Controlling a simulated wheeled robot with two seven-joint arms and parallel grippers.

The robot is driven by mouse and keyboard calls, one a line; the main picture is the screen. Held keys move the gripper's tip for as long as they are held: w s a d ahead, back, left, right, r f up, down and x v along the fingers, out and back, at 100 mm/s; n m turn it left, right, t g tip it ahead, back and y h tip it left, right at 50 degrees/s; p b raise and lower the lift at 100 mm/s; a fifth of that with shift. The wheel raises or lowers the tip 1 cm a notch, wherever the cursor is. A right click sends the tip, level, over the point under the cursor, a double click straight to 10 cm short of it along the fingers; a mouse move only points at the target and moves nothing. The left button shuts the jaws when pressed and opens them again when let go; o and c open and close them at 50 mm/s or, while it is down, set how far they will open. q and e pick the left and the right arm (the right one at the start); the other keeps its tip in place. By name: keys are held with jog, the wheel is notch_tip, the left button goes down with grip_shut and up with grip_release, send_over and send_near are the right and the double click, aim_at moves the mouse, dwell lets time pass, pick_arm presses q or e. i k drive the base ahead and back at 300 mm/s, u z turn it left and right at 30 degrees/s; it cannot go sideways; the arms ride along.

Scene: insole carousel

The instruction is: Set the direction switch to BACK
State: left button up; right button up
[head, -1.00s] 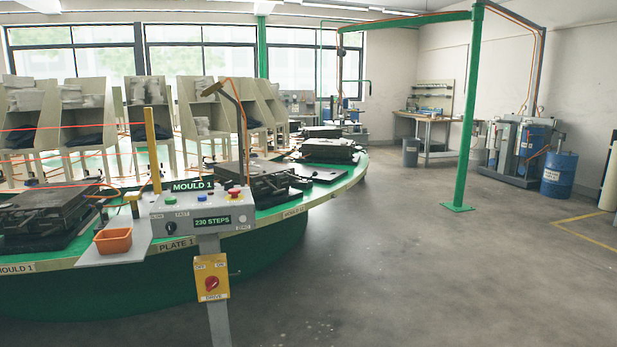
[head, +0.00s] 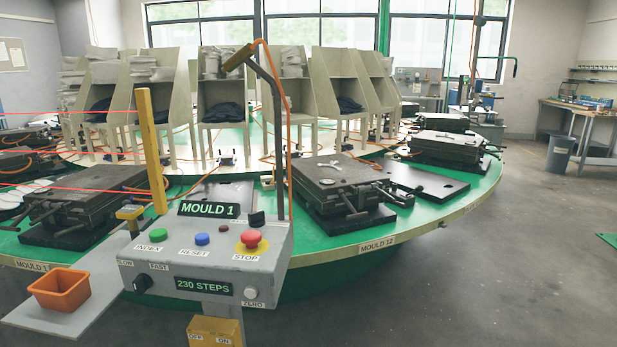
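The grey control box (head: 205,252) stands on a post in the lower middle of the head view. It has a green INDEX button (head: 158,235), a blue RESET button (head: 202,239), a red STOP button (head: 251,239) on yellow and a white ZERO button (head: 251,293). A black knob (head: 143,284) sits by the SLOW and FAST labels. A small black block (head: 256,218) stands at the upper right of the box. No BACK label is readable, so I cannot tell which control is the direction switch or how it is set. Neither gripper is in view.
The round green carousel (head: 474,198) with several dark moulds lies behind the box. An orange bin (head: 61,289) sits on a grey shelf (head: 88,304) left of the box. A yellow post (head: 151,150) and a dark lamp pole (head: 275,130) rise nearby. Open floor (head: 480,290) lies to the right.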

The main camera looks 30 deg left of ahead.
aim_at(256, 219)
jog(key=i, duration=2.25)
jog(key=u, duration=2.15)
